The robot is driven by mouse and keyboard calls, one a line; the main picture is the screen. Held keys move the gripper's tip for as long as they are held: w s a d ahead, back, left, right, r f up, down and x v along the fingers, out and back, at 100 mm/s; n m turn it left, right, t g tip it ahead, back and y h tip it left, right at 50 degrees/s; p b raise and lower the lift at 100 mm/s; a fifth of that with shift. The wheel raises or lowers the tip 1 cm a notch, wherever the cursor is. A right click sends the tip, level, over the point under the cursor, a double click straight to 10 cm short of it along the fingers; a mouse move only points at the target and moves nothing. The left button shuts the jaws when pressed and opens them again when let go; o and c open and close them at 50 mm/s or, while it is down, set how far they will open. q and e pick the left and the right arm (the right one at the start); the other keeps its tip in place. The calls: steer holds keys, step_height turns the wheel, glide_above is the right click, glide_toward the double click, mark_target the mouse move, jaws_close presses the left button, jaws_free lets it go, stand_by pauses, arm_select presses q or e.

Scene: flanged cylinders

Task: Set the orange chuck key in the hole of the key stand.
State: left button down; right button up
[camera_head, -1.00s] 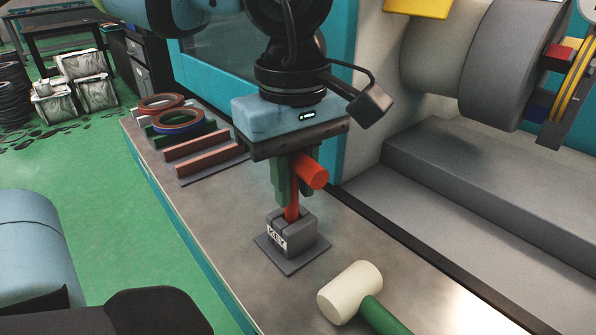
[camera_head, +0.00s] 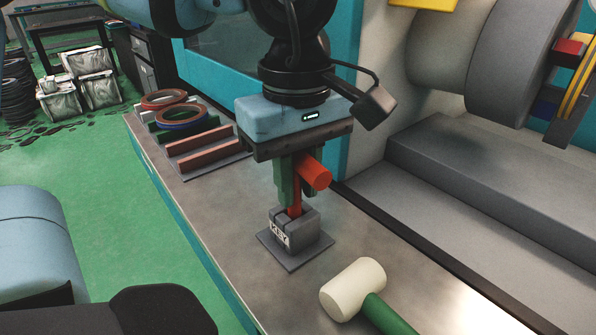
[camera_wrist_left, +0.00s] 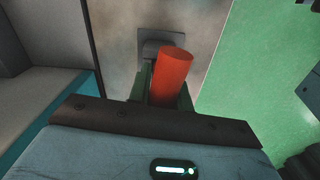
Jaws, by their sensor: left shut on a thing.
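The orange chuck key (camera_head: 316,173) is held upright with its thick crossbar at the top, and it also shows in the left wrist view (camera_wrist_left: 173,75). My left gripper (camera_head: 294,180) points down and is shut on the key. The grey key stand (camera_head: 303,237), on a flat square base with a KEY label, is directly below. The key's shank reaches down to the stand's top and its lower end is hidden there; I cannot tell how deep it sits. In the left wrist view the stand (camera_wrist_left: 160,42) is partly hidden behind the key. My right gripper is not in view.
A mallet with a cream head (camera_head: 352,289) and green handle lies on the bench (camera_head: 240,222) in front of the stand. A rack with reddish bars (camera_head: 205,146) and several rings (camera_head: 181,117) are behind at left. A large grey machine (camera_head: 470,190) borders the right.

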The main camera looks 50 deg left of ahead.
arm_select(q)
steer(key=shift+f+b, duration=0.3)
steer(key=shift+f, duration=0.2)
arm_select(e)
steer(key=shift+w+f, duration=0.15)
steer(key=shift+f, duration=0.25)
arm_select(q)
steer(key=c, duration=1.2)
jaws_free()
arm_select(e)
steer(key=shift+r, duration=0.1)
arm_select(q)
steer(key=shift+r, duration=0.15)
step_height(320, 180, up, 7)
steer(key=shift+f+p, duration=0.1)
steer(key=shift+p, duration=0.85)
steer(key=shift+r, duration=0.4)
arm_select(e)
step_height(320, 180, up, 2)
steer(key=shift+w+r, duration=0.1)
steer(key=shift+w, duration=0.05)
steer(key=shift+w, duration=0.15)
